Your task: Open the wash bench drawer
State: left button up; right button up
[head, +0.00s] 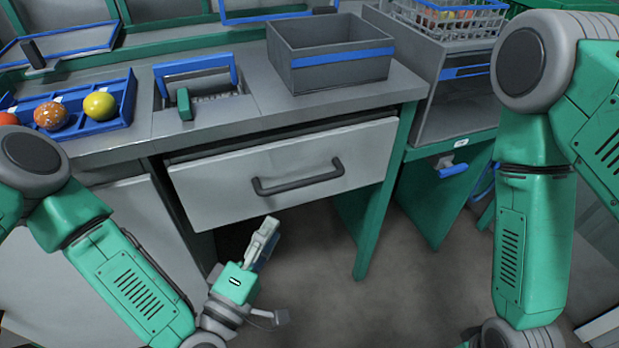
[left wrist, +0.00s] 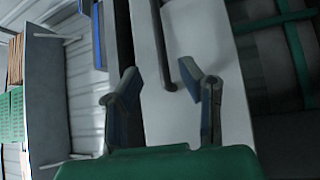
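The wash bench drawer (head: 225,188) has a pale grey front with a dark bar handle (head: 300,182). A dark gap shows along its top edge; I cannot tell whether it is slightly ajar. My left gripper (head: 268,228) is in front of and below the handle, apart from it in the head view. In the left wrist view the gripper (left wrist: 162,84) has its fingers spread, with nothing held. The handle (left wrist: 160,45) shows there beyond and between the fingertips, its end curving near them. My right arm is at the right; its gripper is not in view.
A green panel (head: 440,200) with a blue handle (head: 453,171) is right of the drawer. The floor (head: 320,290) before the drawer is clear.

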aim_at(304, 186)
pick_arm(q)
jog(key=b+x, duration=0.2)
jog(key=x, duration=1)
jog(key=shift+d, duration=0.55)
jog(key=c, duration=0.5)
grip_shut()
jog(key=shift+a+f, duration=0.1)
pick_arm(e)
jog(key=f, duration=0.1)
jog(key=d+f, duration=0.1)
jog(key=shift+f, duration=0.35)
